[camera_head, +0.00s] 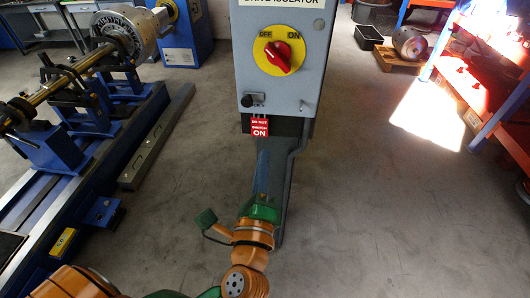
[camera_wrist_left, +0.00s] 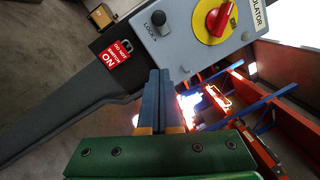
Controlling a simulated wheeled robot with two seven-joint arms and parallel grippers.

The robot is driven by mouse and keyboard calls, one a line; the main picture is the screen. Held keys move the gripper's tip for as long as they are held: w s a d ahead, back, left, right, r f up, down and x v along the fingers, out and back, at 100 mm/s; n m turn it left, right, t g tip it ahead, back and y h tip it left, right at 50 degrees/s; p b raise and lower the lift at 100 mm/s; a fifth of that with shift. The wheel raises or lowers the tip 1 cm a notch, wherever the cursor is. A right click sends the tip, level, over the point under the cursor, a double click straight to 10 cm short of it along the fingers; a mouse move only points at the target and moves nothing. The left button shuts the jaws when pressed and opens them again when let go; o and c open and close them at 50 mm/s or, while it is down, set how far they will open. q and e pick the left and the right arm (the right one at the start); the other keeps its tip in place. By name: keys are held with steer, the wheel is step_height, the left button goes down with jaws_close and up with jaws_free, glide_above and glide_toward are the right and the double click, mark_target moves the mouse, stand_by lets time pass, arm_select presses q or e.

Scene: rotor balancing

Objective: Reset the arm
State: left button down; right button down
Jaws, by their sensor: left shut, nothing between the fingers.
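The grey isolator box (camera_head: 312,85) stands upright on a dark post (camera_head: 294,180). It has a yellow plate (camera_head: 264,58) marked OFF and ON with a red rotary switch (camera_head: 278,56). A black lock knob (camera_head: 248,100) is at its lower left; it also shows in the left wrist view (camera_wrist_left: 158,18). A red warning tag (camera_head: 259,128) is just below the box, also in the left wrist view (camera_wrist_left: 116,57). My left gripper (camera_head: 262,152) is in front of the post, below the tag. Its blue fingers are together and empty, also in the left wrist view (camera_wrist_left: 160,75). My right gripper is out of view.
A blue balancing machine (camera_head: 100,165) with a rotor (camera_head: 125,32) stands at left. A grey rail (camera_head: 160,135) lies on the floor beside it. Orange and blue racks (camera_head: 478,70) stand at right. Floor right of the post is clear.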

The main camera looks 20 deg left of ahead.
arm_select(q)
step_height(320, 180, down, 31)
steer(key=s+d+n+g+h, duration=0.2)
steer(key=g+h, duration=0.2)
steer(key=g, duration=0.4)
steer(key=s+a+f+n+g, duration=0.3)
steer(key=s+f+n+g, duration=0.25)
steer(key=s+f, duration=0.7)
steer(key=s+a+f+n+g, duration=0.1)
steer(key=s+f+n+g, duration=0.1)
steer(key=s+n, duration=0.3)
steer(key=s+a+f+n+g+h, duration=0.1)
steer(key=s+f+n, duration=0.4)
steer(key=s, duration=0.5)
steer(key=shift+a+g, duration=0.45)
steer(key=shift+a, duration=0.25)
